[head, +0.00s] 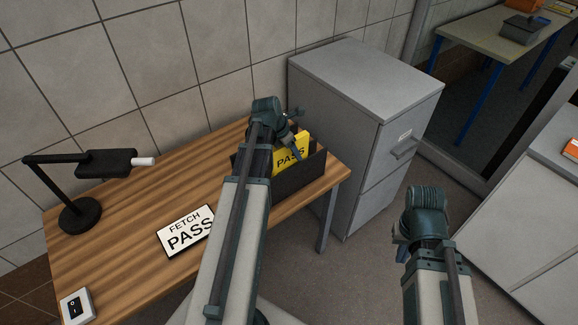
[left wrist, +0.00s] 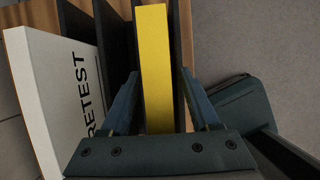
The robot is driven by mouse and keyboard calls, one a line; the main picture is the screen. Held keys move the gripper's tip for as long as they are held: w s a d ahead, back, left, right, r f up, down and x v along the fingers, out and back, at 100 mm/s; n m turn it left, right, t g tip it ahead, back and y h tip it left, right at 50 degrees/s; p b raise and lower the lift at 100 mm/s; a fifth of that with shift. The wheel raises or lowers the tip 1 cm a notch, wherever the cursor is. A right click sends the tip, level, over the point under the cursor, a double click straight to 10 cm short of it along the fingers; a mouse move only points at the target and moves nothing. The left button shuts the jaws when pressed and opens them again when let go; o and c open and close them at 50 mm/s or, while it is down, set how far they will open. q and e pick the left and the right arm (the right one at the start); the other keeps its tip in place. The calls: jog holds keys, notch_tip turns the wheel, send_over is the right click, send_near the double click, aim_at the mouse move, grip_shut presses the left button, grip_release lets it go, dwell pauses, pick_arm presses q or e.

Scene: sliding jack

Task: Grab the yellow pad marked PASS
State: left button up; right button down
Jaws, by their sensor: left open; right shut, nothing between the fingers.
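The yellow pad (head: 291,152) marked PASS stands on edge in a dark divided holder (head: 301,181) at the right end of the wooden desk. In the left wrist view the yellow pad (left wrist: 154,65) shows edge-on between dark dividers. My left gripper (head: 298,127) is over the holder. Its two fingers (left wrist: 157,90) are open, one on each side of the pad's edge; I cannot tell whether either touches it. My right gripper (head: 399,246) is shut and empty, off to the right beyond the desk.
A white pad marked RETEST (left wrist: 62,95) stands beside the yellow one. A FETCH PASS sign (head: 185,231), black lamp (head: 80,213) and switch box (head: 76,306) are on the desk (head: 120,245). A grey cabinet (head: 365,85) stands close behind the holder.

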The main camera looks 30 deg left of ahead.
pick_arm(q)
grip_shut()
dwell(1.3)
